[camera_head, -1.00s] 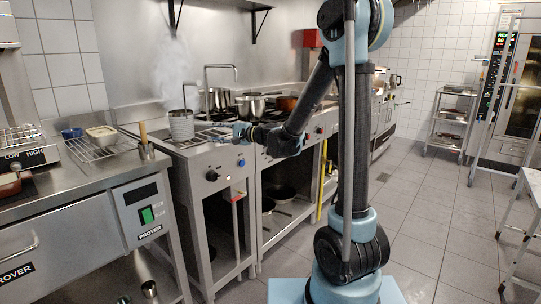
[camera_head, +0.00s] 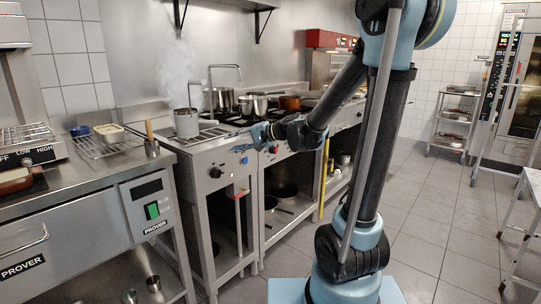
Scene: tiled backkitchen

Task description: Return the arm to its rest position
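My arm stands on its blue base at the right of the middle. Its upper part leans right, and its forearm slopes down and left toward the stove front. My gripper (camera_head: 240,148) is at the forearm's left end, in front of the stove's front edge and above the control knobs. It is small and seen side-on, so I cannot tell whether its fingers are open or shut. I see nothing clearly held in it.
A steaming pot (camera_head: 187,123) stands on the stove (camera_head: 204,157) just left of my gripper. Several pans stand farther back. A counter (camera_head: 95,172) with a wire rack is at the left. The tiled floor (camera_head: 425,205) at the right is clear up to a metal trolley (camera_head: 453,120).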

